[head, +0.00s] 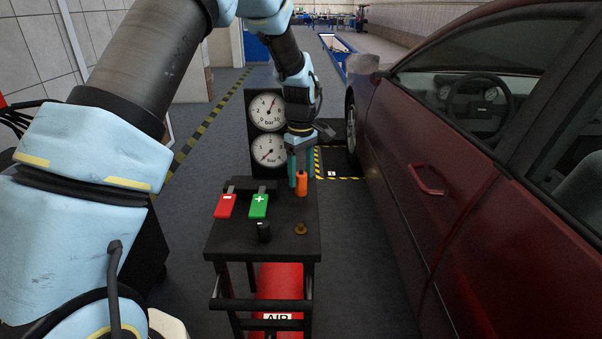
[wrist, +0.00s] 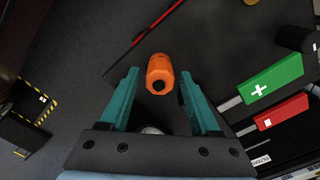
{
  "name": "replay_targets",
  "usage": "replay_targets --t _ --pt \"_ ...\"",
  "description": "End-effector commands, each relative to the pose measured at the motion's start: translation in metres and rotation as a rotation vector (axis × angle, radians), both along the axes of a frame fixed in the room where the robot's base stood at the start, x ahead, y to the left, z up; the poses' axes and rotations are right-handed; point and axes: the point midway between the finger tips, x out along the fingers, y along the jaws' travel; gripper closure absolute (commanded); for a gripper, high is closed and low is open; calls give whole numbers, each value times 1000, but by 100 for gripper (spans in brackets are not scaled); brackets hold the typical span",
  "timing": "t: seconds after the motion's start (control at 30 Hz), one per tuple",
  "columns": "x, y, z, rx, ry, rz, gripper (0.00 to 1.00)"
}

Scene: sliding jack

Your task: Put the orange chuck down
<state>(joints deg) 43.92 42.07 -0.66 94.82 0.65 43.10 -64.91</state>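The orange chuck (head: 302,184) is upright at the far right corner of the dark cart top (head: 283,214). My gripper (head: 301,158) points down from above, its teal fingers at the chuck's upper end. In the wrist view the chuck (wrist: 160,74) shows between the two fingertips (wrist: 159,72), with a narrow gap on each side. The fingers are apart and appear not to touch it. The chuck's underside is hidden, so its contact with the cart top cannot be seen directly.
A red tag (head: 225,206), a green tag (head: 259,206), a black knob (head: 264,232) and a brass piece (head: 301,229) are on the cart. Two gauges (head: 267,130) stand behind it. The red car (head: 440,190) is close on the right.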

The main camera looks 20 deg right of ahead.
Motion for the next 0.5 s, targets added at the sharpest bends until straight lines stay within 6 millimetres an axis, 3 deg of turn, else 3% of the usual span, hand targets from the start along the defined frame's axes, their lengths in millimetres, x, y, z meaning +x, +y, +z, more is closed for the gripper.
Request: replay_targets --t 0.33,0.5 --pt "0 0 3 -1 0 0 30" --pt "1 -1 23 -3 -3 0 30"
